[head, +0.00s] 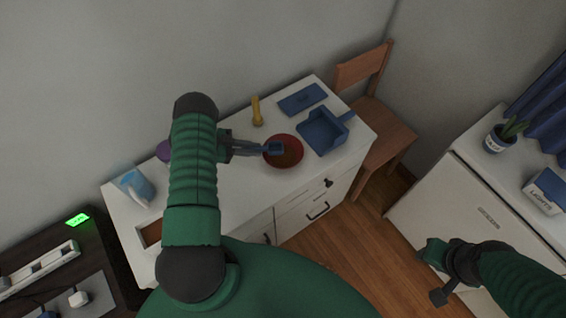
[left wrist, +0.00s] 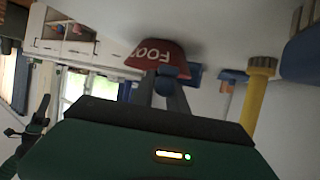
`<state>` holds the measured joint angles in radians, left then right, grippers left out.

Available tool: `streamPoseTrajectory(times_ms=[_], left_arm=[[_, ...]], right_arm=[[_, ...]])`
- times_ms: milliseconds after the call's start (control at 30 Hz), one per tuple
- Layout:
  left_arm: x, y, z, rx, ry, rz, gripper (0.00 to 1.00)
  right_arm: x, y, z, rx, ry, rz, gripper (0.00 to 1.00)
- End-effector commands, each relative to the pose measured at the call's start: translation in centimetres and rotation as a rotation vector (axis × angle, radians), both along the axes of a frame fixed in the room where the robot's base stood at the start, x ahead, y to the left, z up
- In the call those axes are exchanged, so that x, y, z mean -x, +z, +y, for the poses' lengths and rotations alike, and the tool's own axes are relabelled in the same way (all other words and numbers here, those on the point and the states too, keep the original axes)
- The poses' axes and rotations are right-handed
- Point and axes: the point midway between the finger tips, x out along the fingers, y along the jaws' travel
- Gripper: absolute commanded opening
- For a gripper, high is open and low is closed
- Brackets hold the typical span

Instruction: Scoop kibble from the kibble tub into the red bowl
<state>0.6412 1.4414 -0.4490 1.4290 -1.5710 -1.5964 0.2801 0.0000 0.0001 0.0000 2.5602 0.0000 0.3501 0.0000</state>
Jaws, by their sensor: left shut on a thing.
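The red bowl (head: 297,143) stands on the white cabinet top; its inside looks brownish, but I cannot tell whether that is kibble. In the left wrist view the red bowl (left wrist: 150,57) shows upside down with white lettering. My left gripper (head: 240,148) is shut on a small blue scoop (head: 276,148), whose end is over the bowl. The scoop's blue part also shows between the fingers in the left wrist view (left wrist: 172,72). A white-rimmed box with brown inside (head: 148,236), perhaps the kibble tub, is partly hidden by my left arm. My right gripper (head: 437,274) hangs away from the cabinet, its opening unclear.
A blue dustpan-like tray (head: 322,130), a flat blue piece (head: 302,98) and a yellow upright thing (head: 257,110) stand near the bowl. A blue-and-white bag (head: 135,187) and a purple thing (head: 163,151) are at left. A wooden chair (head: 365,75) stands beyond the right end.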

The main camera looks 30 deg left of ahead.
Motion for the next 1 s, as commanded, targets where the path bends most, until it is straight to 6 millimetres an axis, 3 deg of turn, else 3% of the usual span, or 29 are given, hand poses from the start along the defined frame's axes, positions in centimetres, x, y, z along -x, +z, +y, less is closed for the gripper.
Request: streamPoseTrajectory(times_ms=[67, 400, 767, 1000], left_arm=[[0.0, -0.4, 0.0, 0.017, 0.0, -0.015, 0.0], [0.0, 0.0, 0.0, 0.022, -0.001, -0.018, 0.0], [0.0, 3.9, 0.0, 0.022, 0.0, -0.016, 0.0], [0.0, 3.8, 0.0, 0.022, 0.0, -0.016, 0.0]], right_arm=[[0.0, -0.8, 0.0, 0.0, 0.0, 0.0, 0.36], [0.0, -0.5, 0.0, 0.0, 0.0, -0.001, 0.36], [0.0, 2.6, 0.0, 0.0, 0.0, -0.001, 0.36], [0.0, 2.5, 0.0, 0.0, 0.0, 0.0, 0.36]])
